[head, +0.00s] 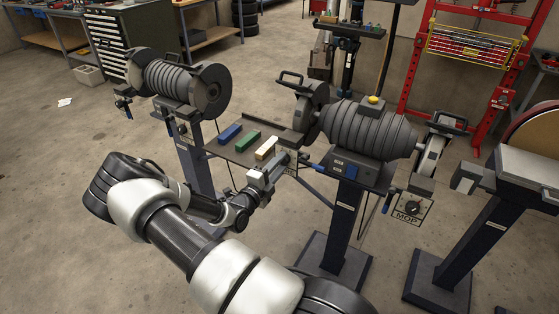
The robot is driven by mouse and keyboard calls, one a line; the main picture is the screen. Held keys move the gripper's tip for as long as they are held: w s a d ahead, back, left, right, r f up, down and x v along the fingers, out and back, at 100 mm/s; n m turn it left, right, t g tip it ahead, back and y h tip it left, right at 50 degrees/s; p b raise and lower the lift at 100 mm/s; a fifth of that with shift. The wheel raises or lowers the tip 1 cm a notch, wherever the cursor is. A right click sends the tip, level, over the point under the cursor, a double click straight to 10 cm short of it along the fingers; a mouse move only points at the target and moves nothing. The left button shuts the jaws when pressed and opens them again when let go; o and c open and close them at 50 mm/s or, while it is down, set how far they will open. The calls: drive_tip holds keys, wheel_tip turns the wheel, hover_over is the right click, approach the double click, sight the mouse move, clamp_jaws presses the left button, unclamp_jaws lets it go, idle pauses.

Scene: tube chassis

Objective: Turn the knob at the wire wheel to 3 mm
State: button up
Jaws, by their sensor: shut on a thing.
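The buffing machine (368,130) stands on a pedestal right of centre, with a dark wheel (312,98) at its left end and a pale wheel (432,155) at its right end. My gripper (282,160) reaches from below left to a small labelled plate (291,169) below the dark wheel. It is shut on the knob there, which its fingers hide. The plate's label is mostly covered, and the scale and setting cannot be read. Another knob (413,207) sits on a plate marked MOP under the pale wheel.
A tray (240,155) with blue, green and cream bars lies just left of my gripper. A second grinder (175,82) stands at the left. A belt or disc machine (510,170) is at the right. Pedestals and their base plates (333,262) stand on the floor.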

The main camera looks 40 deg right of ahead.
drive_tip(key=shift+n+p, duration=0.3)
drive_tip(key=shift+n, duration=0.6)
drive_tip(key=o, duration=1.1)
drive_tip(key=shift+c, duration=0.2)
drive_tip(key=v, duration=1.7)
drive_tip(key=shift+a, duration=0.2)
drive_tip(key=shift+s, duration=0.15)
